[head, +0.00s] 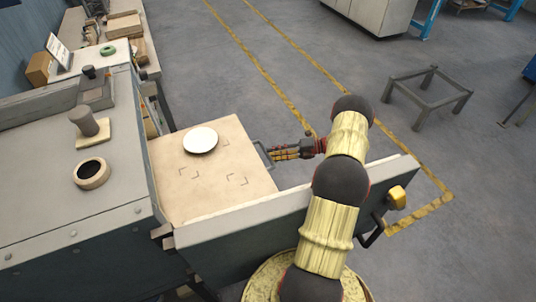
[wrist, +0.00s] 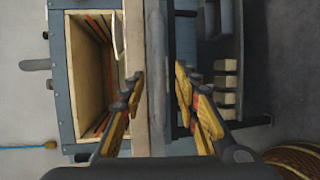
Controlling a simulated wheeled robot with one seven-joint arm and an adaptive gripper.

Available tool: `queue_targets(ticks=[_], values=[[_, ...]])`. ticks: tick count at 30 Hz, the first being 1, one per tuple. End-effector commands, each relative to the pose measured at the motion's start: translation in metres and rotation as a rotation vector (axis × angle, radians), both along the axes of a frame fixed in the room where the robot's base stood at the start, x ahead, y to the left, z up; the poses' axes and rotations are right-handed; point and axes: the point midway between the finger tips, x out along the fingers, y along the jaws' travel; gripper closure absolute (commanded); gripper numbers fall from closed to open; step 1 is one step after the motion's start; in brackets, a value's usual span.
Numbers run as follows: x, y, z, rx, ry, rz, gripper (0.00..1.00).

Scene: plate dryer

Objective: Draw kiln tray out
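The kiln tray (head: 215,190) is a flat beige slab with dark corner marks, standing out from the side of the grey kiln (head: 75,205). A round white plate (head: 200,140) lies on it. A grey bar handle (head: 261,154) is on the tray's outer edge. My gripper (head: 273,153) is level with this handle, its fingertips at or very near it. Contact with the handle cannot be made out. The kiln's open chamber (wrist: 87,70) shows on the left.
The open kiln door (head: 270,225) with a yellow knob (head: 397,197) stands in front of the tray, close beside my arm. Small items, including a ring (head: 91,173), sit on the kiln top. A low metal frame (head: 430,97) stands on otherwise open floor.

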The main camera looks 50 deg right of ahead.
Motion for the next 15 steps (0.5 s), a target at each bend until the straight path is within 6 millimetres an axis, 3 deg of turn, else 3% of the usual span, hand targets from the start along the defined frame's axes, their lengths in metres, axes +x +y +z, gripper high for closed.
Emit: queue_targets(ticks=[9,15], values=[[-0.044,-0.045,0.011,-0.003,-0.001,-0.003,0.69],[-0.058,-0.058,0.015,0.001,0.001,-0.001,0.69]])
